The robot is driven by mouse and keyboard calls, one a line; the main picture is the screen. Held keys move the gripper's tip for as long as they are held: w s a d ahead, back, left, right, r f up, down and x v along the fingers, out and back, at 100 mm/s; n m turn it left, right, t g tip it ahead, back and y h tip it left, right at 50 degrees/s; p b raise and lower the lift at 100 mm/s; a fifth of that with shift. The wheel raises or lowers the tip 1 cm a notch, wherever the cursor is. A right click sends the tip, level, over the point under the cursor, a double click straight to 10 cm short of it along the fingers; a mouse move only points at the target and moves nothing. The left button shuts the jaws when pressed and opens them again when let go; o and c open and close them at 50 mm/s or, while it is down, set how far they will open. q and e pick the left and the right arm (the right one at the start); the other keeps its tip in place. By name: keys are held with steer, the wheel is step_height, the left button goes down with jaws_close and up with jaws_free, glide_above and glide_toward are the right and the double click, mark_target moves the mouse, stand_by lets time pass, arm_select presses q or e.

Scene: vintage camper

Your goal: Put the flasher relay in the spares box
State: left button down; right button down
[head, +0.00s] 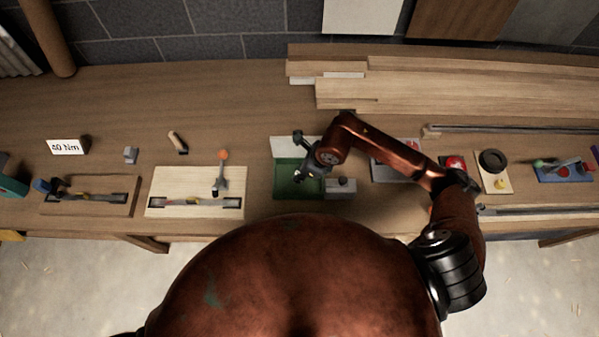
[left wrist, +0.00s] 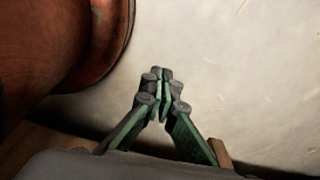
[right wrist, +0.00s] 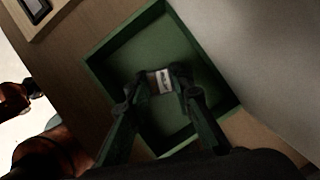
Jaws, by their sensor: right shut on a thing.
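The green open-topped box, which I take as the spares box, (head: 285,188) stands near the front edge of the bench; its walls and floor also show in the right wrist view (right wrist: 214,50). My right gripper (right wrist: 163,82) is shut on a small silver-white piece with a label, which I take as the flasher relay (right wrist: 160,83). The relay is over the box's opening, within its walls in that view; its height above the floor is unclear. The head view hides it behind the gripper (head: 306,168). My left gripper (left wrist: 160,82) is shut and empty, above the pale floor.
A grey block with a dark knob (head: 342,187) stands right of the box. Planks (head: 400,85) are stacked at the back. Several small parts stand on the right.

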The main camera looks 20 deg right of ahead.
steer(key=shift+f, duration=0.35)
steer(key=c, duration=2.2)
jaws_free()
steer(key=shift+f, duration=0.1)
steer(key=shift+o, duration=2.4)
arm_select(q)
steer(key=shift+w, duration=0.7)
steer(key=shift+s, duration=0.1)
